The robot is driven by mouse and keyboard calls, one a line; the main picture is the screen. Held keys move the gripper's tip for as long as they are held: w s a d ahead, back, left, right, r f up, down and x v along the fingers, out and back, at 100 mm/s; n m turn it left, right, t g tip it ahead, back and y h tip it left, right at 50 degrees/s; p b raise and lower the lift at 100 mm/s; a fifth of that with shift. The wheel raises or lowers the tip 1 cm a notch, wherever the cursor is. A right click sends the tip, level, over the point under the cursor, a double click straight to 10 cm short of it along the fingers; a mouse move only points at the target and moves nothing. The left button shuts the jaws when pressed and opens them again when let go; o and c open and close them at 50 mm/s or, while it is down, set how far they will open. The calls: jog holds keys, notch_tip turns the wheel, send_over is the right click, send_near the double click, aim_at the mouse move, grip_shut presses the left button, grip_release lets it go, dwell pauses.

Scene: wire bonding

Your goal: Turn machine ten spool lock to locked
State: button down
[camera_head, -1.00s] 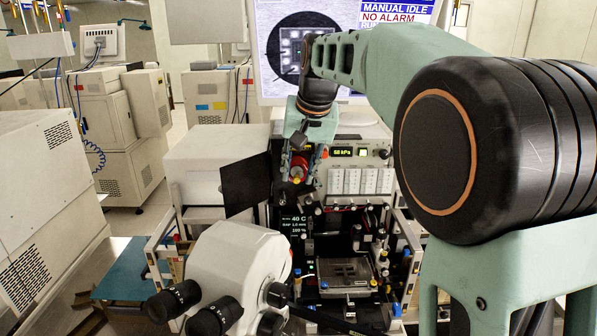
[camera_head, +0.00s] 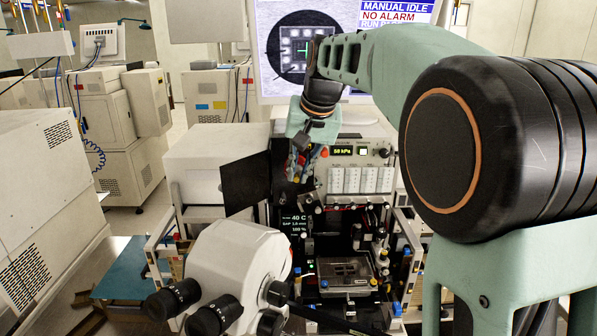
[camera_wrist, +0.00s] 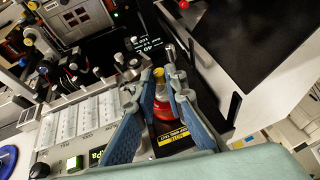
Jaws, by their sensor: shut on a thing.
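My gripper (camera_head: 297,160) is at the upper front of the bonding machine, beside the black plate, in the head view. In the wrist view its two blue-grey fingers (camera_wrist: 161,82) stand close on either side of a red part (camera_wrist: 162,107) with a tan tip, which I take to be the spool lock. The gripper is shut on it. The fingers cover much of this part, and I cannot read its lock position. A black label with yellow print (camera_wrist: 174,137) lies just below it.
The black plate (camera_head: 246,184) stands close to the left of my gripper. A control panel with a green readout (camera_head: 342,151) is to the right. The white microscope (camera_head: 238,262) and the work stage (camera_head: 345,272) are below.

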jog(key=y+b, duration=0.2)
jog(key=d+m+y+b, duration=0.1)
jog(key=y+b, duration=0.3)
jog(key=shift+d+f, duration=0.2)
jog(key=shift+f, duration=0.2)
jog(key=shift+m+t+y, duration=0.3)
jog(key=c, duration=2)
grip_release()
jog(key=shift+o, duration=0.2)
jog(key=shift+d+r, duration=0.1)
jog(key=v, duration=1.1)
jog(key=shift+d+r, duration=0.25)
jog(key=shift+r, duration=0.05)
